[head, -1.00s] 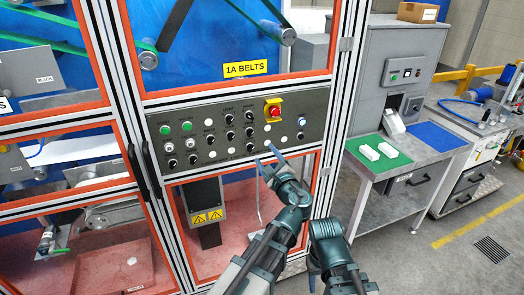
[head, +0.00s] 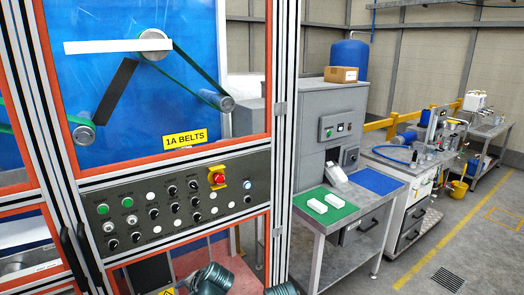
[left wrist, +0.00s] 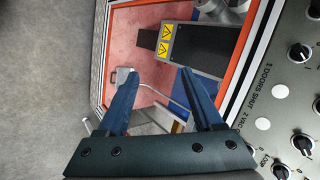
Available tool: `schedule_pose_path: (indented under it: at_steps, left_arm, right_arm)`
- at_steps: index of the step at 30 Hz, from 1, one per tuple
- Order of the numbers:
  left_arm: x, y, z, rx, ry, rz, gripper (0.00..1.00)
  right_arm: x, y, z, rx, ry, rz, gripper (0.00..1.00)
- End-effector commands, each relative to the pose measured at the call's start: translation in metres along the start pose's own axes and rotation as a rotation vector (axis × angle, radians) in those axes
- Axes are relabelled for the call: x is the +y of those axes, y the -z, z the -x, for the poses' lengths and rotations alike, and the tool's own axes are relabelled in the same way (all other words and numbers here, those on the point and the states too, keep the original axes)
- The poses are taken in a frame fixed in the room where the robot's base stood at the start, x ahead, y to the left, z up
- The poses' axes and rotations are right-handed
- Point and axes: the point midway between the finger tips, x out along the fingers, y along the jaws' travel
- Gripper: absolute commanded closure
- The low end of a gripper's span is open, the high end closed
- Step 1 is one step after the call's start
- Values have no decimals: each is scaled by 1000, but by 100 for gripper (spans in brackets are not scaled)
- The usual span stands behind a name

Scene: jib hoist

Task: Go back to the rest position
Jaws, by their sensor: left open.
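My left gripper (left wrist: 158,75) is open and empty in the left wrist view. Its two blue fingers are apart, beside the control panel (left wrist: 285,85), and seem to touch nothing. Behind them are the orange-framed lower opening and a dark box with yellow warning labels (left wrist: 165,38). In the head view only parts of my dark arms show at the bottom edge, and the grippers are below the picture. My right gripper is not visible in either current view.
The grey control panel (head: 170,207) with buttons, knobs and a red emergency stop (head: 217,178) is on the belt machine. A grey bench (head: 310,221) with green and blue mats stands to the right. Open floor (head: 485,225) lies at the far right.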

Motion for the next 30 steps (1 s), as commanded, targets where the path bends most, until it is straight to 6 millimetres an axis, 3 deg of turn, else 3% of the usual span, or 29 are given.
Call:
schedule_pose_path:
  at_steps: [1, 6, 17, 30]
  left_arm:
    - [15, -11, -3, -19, -89, 87, 32]
    - [55, -27, -1, -72, -323, 297, 32]
    - [109, -40, 25, -179, -678, 579, 32]
    - [175, -26, 82, -185, -650, 319, 32]
  right_arm:
    - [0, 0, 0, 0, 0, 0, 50]
    - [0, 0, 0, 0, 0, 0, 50]
    - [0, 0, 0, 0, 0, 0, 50]
    - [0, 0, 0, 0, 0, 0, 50]
